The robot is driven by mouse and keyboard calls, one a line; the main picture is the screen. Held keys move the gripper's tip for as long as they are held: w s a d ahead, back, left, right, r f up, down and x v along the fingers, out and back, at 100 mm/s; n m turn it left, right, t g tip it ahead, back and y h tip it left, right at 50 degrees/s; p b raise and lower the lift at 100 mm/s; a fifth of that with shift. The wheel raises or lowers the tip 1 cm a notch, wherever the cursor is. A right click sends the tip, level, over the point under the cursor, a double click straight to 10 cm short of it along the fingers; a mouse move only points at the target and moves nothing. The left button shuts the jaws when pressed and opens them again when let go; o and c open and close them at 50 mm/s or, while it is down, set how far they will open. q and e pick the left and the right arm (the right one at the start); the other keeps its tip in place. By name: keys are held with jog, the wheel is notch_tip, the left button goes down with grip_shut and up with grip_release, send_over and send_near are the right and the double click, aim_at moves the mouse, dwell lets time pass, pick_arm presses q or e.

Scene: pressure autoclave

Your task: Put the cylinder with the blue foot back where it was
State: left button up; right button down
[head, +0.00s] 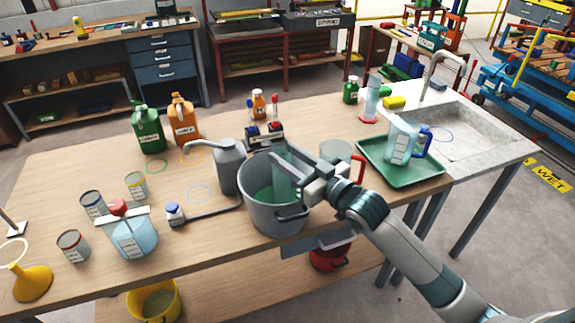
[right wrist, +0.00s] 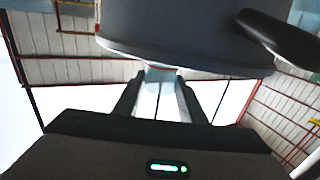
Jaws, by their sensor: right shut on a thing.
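My right gripper (head: 303,186) is shut on a clear, greenish cylinder (head: 283,165) over the grey bucket (head: 262,212). The cylinder looks roughly upright, its lower part inside the bucket's mouth; its foot cannot be made out, so I cannot see its colour. Green liquid shows in the bucket. In the right wrist view a pale clear strip of the cylinder (right wrist: 160,98) shows between the two fingers, beneath a large grey body. Another clear cylinder, with a pink-red foot (head: 369,118), stands at the back near the sink. My left gripper is not in view.
A grey wash bottle (head: 229,168) stands left of the bucket. A green tray (head: 430,178) with a jug (head: 402,142) is right, before the sink (head: 485,130). Bottles and cans stand left. Another faint blue ring (head: 440,134) lies by the sink.

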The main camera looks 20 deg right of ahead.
notch_tip(320, 180, down, 3)
jog(key=shift+f, duration=0.15)
dwell(0.3)
jog(key=c, duration=1.1)
grip_release()
jog(key=shift+b+v, duration=1.5)
jog(key=shift+v, duration=4.55)
